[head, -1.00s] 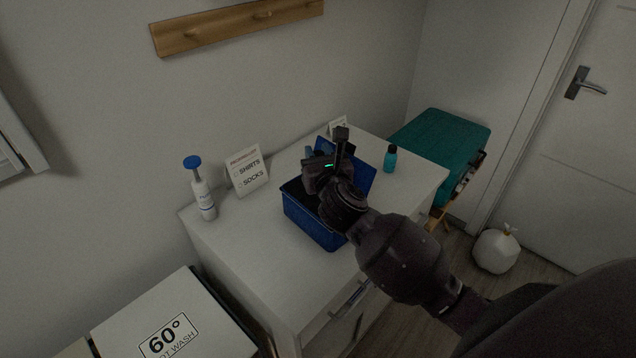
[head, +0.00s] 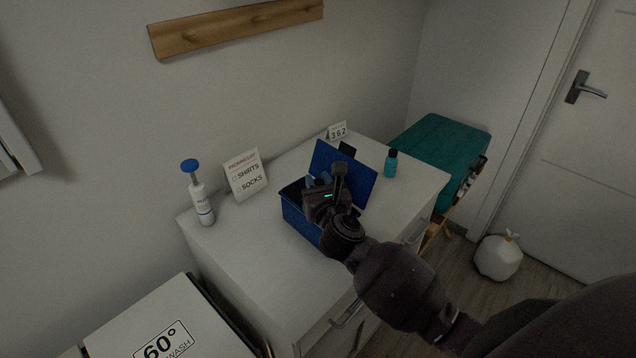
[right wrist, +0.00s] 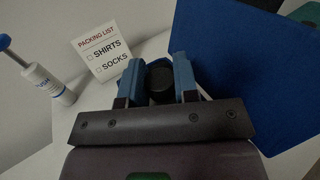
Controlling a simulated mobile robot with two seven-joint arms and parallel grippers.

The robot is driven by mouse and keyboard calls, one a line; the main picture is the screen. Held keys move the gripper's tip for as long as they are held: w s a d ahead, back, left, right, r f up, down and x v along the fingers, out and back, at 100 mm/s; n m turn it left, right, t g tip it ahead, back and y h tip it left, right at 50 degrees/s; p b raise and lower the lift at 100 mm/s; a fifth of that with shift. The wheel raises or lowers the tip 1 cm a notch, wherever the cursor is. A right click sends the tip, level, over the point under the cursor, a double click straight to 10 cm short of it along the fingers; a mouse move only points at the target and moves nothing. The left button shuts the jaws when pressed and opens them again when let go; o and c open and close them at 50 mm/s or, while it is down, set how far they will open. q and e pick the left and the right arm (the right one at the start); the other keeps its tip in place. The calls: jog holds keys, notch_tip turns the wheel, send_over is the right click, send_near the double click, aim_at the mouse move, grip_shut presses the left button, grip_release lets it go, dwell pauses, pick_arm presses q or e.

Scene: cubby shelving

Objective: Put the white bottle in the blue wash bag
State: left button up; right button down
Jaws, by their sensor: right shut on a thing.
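The blue wash bag (head: 298,220) stands on the white dresser with its lid up at the back; the lid also shows in the right wrist view (right wrist: 235,60). My right gripper (head: 319,183) is over the bag's opening. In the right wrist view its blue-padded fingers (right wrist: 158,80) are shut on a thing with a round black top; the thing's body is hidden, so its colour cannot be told. My left gripper is not in view.
A packing list card (head: 246,174) stands behind the bag to the left. A teal bottle (head: 391,165) and a small number card (head: 338,131) are to the right and back. The dresser top (head: 255,252) in front is clear. A white sack (head: 498,258) lies on the floor.

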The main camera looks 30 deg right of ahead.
jog(key=shift+f, duration=0.6)
jog(key=c, duration=0.9)
grip_release()
jog(key=shift+s+f, duration=0.1)
jog(key=shift+f, duration=0.1)
jog(key=shift+o, duration=0.2)
jog(key=shift+r, duration=0.25)
jog(key=r+v, duration=0.1)
jog(key=v, duration=1)
jog(key=shift+s, duration=0.35)
jog(key=shift+a+r, duration=0.1)
jog(key=shift+a, duration=0.05)
